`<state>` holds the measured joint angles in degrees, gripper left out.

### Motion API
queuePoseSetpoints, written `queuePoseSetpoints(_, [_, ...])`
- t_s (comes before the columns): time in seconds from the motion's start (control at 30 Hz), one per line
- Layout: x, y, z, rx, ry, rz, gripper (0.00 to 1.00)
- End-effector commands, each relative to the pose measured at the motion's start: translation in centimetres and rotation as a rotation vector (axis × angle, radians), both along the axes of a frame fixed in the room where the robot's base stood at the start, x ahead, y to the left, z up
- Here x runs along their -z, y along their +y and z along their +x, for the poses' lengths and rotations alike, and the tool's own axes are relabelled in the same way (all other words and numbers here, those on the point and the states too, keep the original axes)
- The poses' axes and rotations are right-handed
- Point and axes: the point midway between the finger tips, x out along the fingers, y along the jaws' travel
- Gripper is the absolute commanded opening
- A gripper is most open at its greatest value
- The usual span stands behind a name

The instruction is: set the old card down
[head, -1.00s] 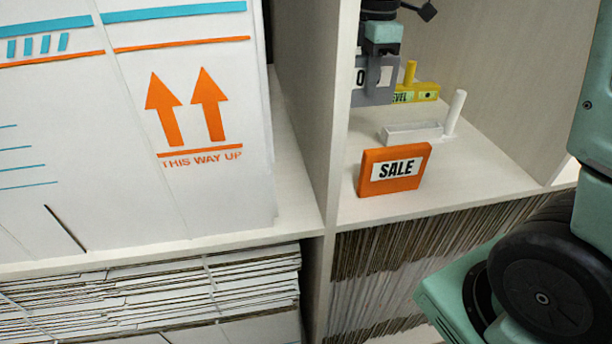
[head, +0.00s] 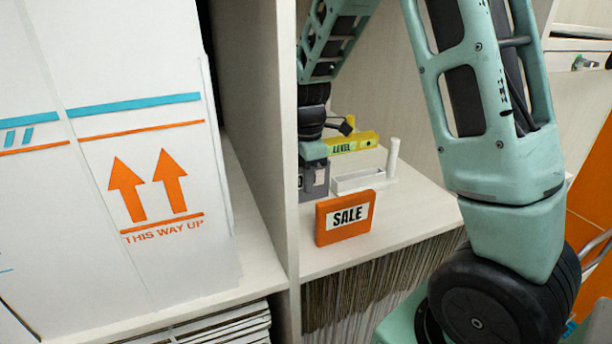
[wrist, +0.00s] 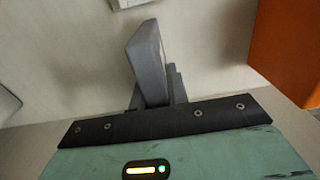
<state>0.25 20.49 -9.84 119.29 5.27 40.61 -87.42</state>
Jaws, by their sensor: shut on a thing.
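A grey card (head: 318,182) with a white label hangs from my gripper (head: 313,160) in the head view, just behind and left of the orange SALE card (head: 346,217). Only the first letter of its label, an O, shows at the left. In the wrist view the grey card (wrist: 148,62) stands edge-on between my jaws (wrist: 152,98), which are shut on it. The SALE card also shows at the right edge of the wrist view (wrist: 288,50). The card's bottom edge is at or close to the shelf board; I cannot tell whether it touches.
A white tray with an upright peg (head: 361,180) and a yellow LEVEL block (head: 350,143) stand behind the SALE card. A shelf divider (head: 255,110) rises at the left, with a large white box (head: 130,130) beyond it. Shelf (head: 410,218) to the right is clear.

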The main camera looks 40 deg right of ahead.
Motion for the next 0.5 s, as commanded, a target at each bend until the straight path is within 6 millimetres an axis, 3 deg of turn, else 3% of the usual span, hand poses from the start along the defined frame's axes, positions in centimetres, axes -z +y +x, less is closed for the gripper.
queuePoseSetpoints(0.33, [0.45,0.02,0.01,0.0,0.0,0.0,0.0])
queuePoseSetpoints(0.37, [0.45,0.03,0.01,0.0,0.0,0.001,0.19])
queuePoseSetpoints(0.43, [0.35,0.03,0.0,-0.001,0.0,0.0,0.38])
queuePoseSetpoints(0.5, [0.34,0.03,0.0,0.0,0.0,0.0,0.38])
